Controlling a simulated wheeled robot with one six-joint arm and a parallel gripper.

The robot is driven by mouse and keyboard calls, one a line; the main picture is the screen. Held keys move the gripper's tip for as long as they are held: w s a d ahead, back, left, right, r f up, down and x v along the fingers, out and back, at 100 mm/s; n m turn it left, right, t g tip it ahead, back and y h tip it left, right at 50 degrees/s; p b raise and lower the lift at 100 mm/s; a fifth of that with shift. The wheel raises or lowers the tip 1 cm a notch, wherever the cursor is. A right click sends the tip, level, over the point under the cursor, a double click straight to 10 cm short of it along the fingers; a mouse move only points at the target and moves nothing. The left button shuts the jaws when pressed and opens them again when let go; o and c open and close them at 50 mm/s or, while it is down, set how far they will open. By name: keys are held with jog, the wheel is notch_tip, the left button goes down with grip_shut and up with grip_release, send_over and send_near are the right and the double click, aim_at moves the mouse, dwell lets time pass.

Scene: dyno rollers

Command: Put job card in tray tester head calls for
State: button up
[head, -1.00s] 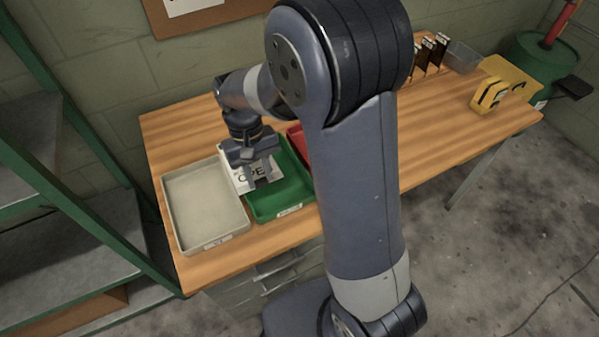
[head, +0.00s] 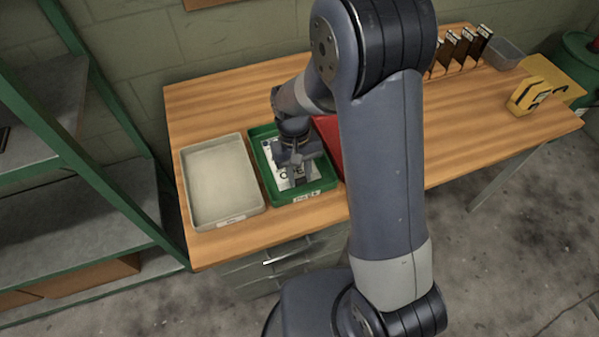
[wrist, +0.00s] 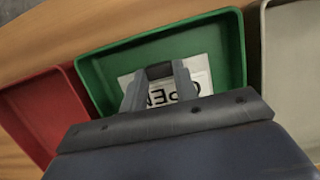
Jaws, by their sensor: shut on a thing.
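The job card (head: 281,179) is white with large dark letters, partly hidden under my gripper; in the wrist view the card (wrist: 203,75) shows letters that look like part of "OPEN". My gripper (wrist: 160,72) is shut on the card. In the head view my gripper (head: 297,180) is over the green tray (head: 326,184), and the card appears within its walls. I cannot tell whether the card touches the tray floor. The grey-white tray (head: 222,180) is left of it and empty. The red tray (head: 329,143) is right, mostly hidden by my arm. The tester head's reading is not legible.
The trays stand on a wooden bench (head: 215,92). Dark upright pieces (head: 463,46), a grey bin (head: 503,53) and a yellow device (head: 531,96) stand at the bench's right. A green shelf (head: 98,170) is at the left. The bench behind the trays is clear.

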jog(key=shift+f, duration=0.2)
jog(key=o, duration=0.8)
jog(key=shift+o, duration=0.2)
jog(key=d+v, duration=0.1)
jog(key=v, duration=1.1)
jog(key=shift+a+r, duration=0.2)
jog(key=shift+a, duration=0.3)
jog(key=shift+f, duration=0.15)
jog(key=x, duration=1.2)
jog(key=shift+s+v, duration=0.2)
jog(key=shift+v, duration=0.75)
jog(key=shift+s+v, duration=0.25)
jog(key=shift+v, duration=0.7)
jog(key=shift+d, duration=0.15)
